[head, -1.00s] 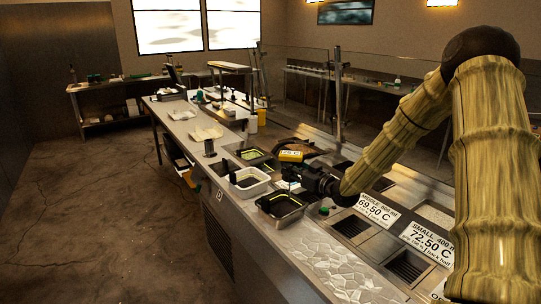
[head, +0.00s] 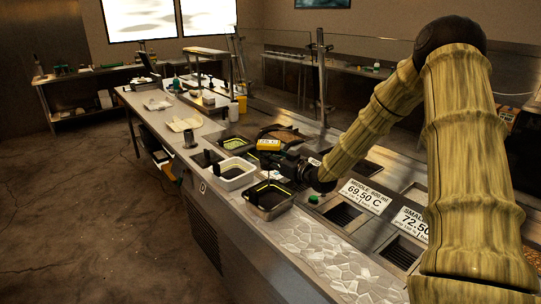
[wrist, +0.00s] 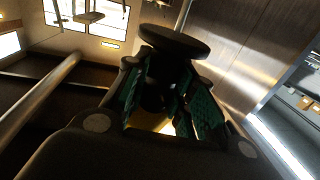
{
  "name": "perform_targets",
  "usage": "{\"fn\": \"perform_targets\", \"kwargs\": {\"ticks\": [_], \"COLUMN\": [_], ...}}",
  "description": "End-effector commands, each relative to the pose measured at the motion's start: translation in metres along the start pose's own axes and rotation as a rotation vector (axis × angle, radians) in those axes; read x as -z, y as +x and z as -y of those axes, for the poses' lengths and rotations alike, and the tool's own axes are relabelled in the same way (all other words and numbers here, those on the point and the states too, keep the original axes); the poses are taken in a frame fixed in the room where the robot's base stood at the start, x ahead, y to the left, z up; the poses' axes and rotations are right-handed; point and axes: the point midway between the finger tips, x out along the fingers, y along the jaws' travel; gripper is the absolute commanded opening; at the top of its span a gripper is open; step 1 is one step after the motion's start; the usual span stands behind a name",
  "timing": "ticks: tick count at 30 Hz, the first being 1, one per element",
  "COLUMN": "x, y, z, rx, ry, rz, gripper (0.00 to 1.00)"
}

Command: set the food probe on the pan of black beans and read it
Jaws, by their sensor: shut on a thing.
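My gripper (head: 287,163) is shut on a dark piece with a round disc top (wrist: 174,42), held between its green pads in the wrist view. I take this to be the food probe. A yellow body with dark marks (head: 268,145) shows just beyond the fingers in the head view, and a bit of yellow shows under the pads. The near pan (head: 268,213) has dark contents and lies just below and left of my gripper. I cannot tell whether these are the black beans, or whether the probe touches a pan. Any reading is too small to make out.
A white pan (head: 232,184) and a farther dark pan (head: 236,152) sit along the counter (head: 225,205). Signs reading 69.50 C (head: 365,195) and 72.50 (head: 414,224) stand right of my gripper. A metal post (head: 321,85) rises behind. Floor at left is clear.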

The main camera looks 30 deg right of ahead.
Motion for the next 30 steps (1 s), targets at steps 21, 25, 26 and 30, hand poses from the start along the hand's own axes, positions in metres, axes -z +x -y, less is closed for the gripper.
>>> {"fn": "perform_targets", "kwargs": {"ticks": [21, 25, 26, 30], "x": [-0.057, -0.067, -0.069, -0.079], "y": [-0.002, -0.002, -0.002, -0.002], "z": [-0.002, -0.002, -0.002, -0.002], "rx": [-0.003, -0.003, -0.003, -0.003], "ry": [0.0, 0.0, 0.0, -0.001], "rz": [-0.001, 0.0, 0.0, 0.0], "gripper": [0.04, 0.04, 0.04, 0.04]}}
